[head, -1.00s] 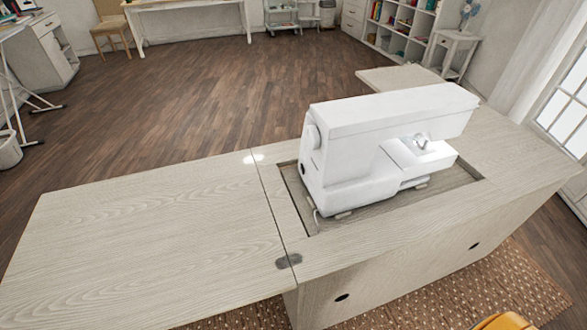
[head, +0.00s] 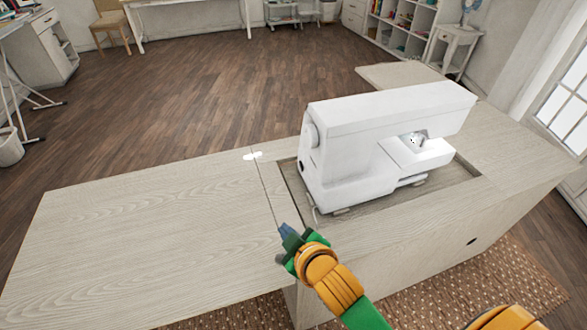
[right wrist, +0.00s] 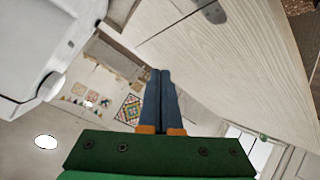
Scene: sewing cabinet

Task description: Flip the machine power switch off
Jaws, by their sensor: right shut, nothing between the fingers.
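The white sewing machine (head: 380,140) stands in the recess of the wooden cabinet, its handwheel end facing left. The round handwheel (head: 313,134) is high on that end. A small dark spot low on the same end may be the power switch (head: 301,165), but it is too small to tell its position. My right gripper (head: 285,231) is shut and empty, above the cabinet's front edge, left of and nearer than the machine, touching nothing visible. In the right wrist view its blue fingers (right wrist: 160,75) are together, with the machine (right wrist: 45,35) at upper left. My left gripper is out of view.
The cabinet's left leaf (head: 140,225) is bare and flat. The recess rim (head: 405,210) runs around the machine's base. A patterned rug (head: 490,280) lies in front of the cabinet. The space left of the machine is free.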

